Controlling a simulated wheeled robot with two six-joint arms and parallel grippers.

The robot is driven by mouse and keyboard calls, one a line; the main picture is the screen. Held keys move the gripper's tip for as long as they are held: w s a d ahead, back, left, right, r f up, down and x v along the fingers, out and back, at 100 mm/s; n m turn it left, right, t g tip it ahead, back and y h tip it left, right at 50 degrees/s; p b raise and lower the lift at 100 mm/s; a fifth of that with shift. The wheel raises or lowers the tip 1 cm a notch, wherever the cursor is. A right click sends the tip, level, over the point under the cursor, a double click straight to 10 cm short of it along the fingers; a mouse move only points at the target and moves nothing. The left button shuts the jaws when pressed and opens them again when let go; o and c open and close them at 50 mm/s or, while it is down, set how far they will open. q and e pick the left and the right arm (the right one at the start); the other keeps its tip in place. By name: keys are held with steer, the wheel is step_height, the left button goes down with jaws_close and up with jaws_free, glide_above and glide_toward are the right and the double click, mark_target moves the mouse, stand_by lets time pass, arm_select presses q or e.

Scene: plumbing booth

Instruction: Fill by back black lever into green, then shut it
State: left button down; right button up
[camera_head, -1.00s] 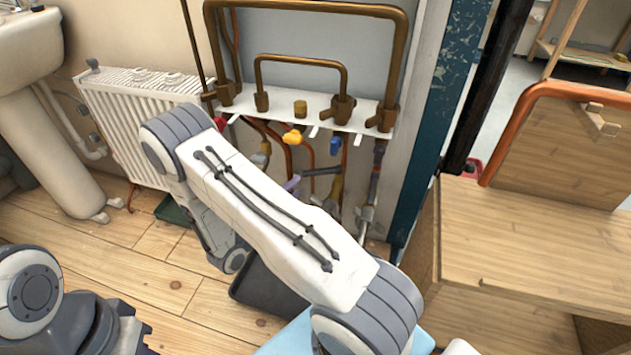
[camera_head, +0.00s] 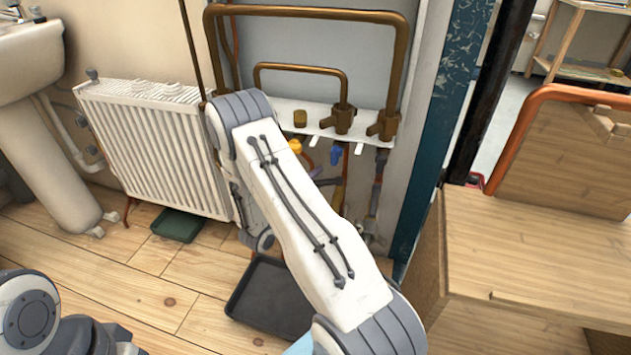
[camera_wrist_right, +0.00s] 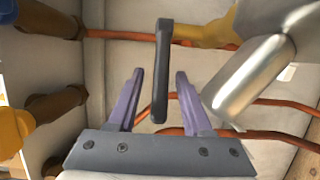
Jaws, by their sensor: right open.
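In the right wrist view a black lever (camera_wrist_right: 161,65) hangs from a yellow fitting (camera_wrist_right: 200,32). My right gripper (camera_wrist_right: 159,76) is open, with its two purple fingers on either side of the lever. I see a gap on each side and cannot tell how deep the lever sits between them. In the head view my right arm hides this gripper and the lever. A flat green tray (camera_head: 177,225) lies on the floor below the radiator. My left gripper is out of view; only part of my left arm shows at the bottom left.
A silver metal cylinder (camera_wrist_right: 250,85) stands close to the right finger. Orange pipes (camera_wrist_right: 270,102) run behind the fingers. A dark tray (camera_head: 268,300) lies on the floor below my right arm. A white radiator (camera_head: 150,145) and a wooden bench (camera_head: 540,255) flank the pipe panel.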

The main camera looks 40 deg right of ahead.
jaws_close()
stand_by(1.3)
